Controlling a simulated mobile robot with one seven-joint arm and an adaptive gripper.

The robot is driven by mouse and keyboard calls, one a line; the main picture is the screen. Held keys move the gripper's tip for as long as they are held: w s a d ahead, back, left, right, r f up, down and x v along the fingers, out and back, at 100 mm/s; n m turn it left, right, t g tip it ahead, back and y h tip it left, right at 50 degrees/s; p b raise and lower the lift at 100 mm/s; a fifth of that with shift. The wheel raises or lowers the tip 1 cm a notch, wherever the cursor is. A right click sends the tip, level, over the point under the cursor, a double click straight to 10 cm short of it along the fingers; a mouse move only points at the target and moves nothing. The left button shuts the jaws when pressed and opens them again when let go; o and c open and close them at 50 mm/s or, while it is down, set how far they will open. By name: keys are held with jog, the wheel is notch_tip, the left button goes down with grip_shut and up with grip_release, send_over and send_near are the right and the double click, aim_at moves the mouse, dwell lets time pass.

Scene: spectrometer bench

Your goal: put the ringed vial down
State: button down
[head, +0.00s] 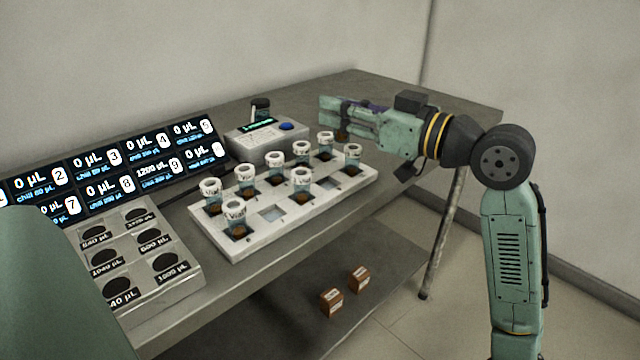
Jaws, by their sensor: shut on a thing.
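My gripper (328,112) is above the far right end of the white rack, its fingers pointing left. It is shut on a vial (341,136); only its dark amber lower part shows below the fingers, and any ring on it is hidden. The white vial rack (218,246) lies on the bench. Several capped vials stand in it, among them a front-left one (236,220) and a right-end one (353,158). A square well in the front row (272,214) looks empty. Whether the held vial touches anything cannot be told.
Left are a display panel (100,178) and a labelled block with round holes (190,283). Two brown boxes (331,302) lie on the lower shelf. The bench's far right is clear.

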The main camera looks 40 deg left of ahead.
jog(key=shift+s+a+r+g, duration=0.15)
jog(key=shift+s+a+r, duration=0.15)
jog(key=shift+s, duration=0.2)
jog(key=shift+s+a+r+g, duration=0.2)
jog(key=shift+s+a, duration=0.1)
jog(key=shift+s, duration=0.15)
jog(key=shift+f, duration=0.1)
notch_tip(320, 180, down, 9)
jog(key=shift+r+p, duration=0.1)
jog(key=shift+p, duration=0.2)
jog(key=shift+f, duration=0.35)
jog(key=shift+f+b, duration=0.3)
jog(key=c, duration=1.3)
grip_release()
jog(key=shift+r, duration=0.1)
jog(key=shift+c, duration=0.2)
